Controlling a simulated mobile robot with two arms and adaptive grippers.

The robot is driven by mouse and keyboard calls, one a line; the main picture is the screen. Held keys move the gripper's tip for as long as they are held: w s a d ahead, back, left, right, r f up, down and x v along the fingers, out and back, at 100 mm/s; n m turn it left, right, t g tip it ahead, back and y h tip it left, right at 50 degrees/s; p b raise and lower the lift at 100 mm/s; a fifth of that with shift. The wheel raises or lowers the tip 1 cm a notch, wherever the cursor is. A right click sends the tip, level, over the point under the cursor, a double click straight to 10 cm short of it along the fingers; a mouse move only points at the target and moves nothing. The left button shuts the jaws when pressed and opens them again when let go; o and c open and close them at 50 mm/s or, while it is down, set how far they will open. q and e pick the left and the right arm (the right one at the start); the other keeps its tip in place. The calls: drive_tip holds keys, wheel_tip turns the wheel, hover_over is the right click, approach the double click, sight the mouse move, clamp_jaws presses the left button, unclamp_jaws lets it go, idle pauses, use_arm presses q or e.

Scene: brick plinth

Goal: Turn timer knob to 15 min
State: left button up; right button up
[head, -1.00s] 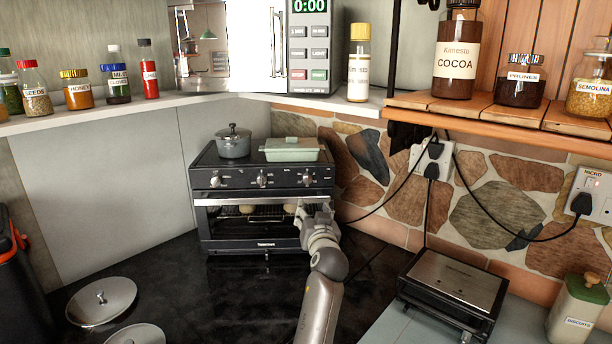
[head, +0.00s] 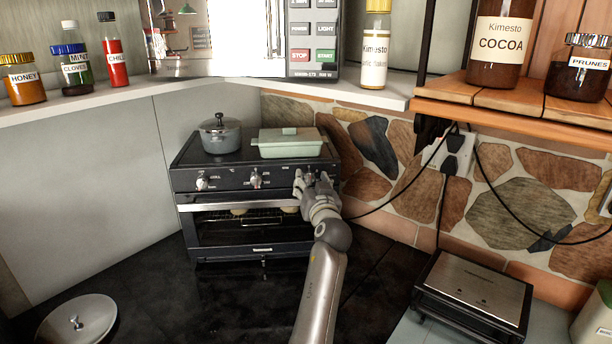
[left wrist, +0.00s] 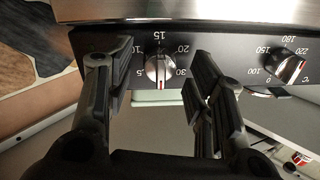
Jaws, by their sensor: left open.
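The oven (head: 250,215) stands in the corner with a row of knobs on its front panel. The timer knob (left wrist: 160,68) shows in the left wrist view with the marks 5, 10, 15, 20 and 30 around it. Its grip ridge stands upright in that picture, in line with the 15 mark; I cannot tell which end points. My left gripper (head: 312,178) is at the right end of the panel and hides this knob in the head view. In the wrist view its open fingers (left wrist: 162,80) are on either side of the knob, with gaps visible.
A temperature knob (left wrist: 290,69) sits beside the timer knob. A grey pot (head: 221,135) and a green dish (head: 289,146) stand on the oven. A microwave (head: 225,38) is on the shelf above. A toaster-like appliance (head: 473,292) and cables are at right.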

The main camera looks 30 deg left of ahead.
use_arm(q)
drive_tip(key=shift+w+a, duration=0.1)
drive_tip(key=shift+w, duration=0.05)
drive_tip(key=shift+c, duration=0.5)
drive_tip(key=c, duration=0.9)
drive_tip(key=shift+c, duration=0.2)
drive_tip(key=shift+m, duration=0.3)
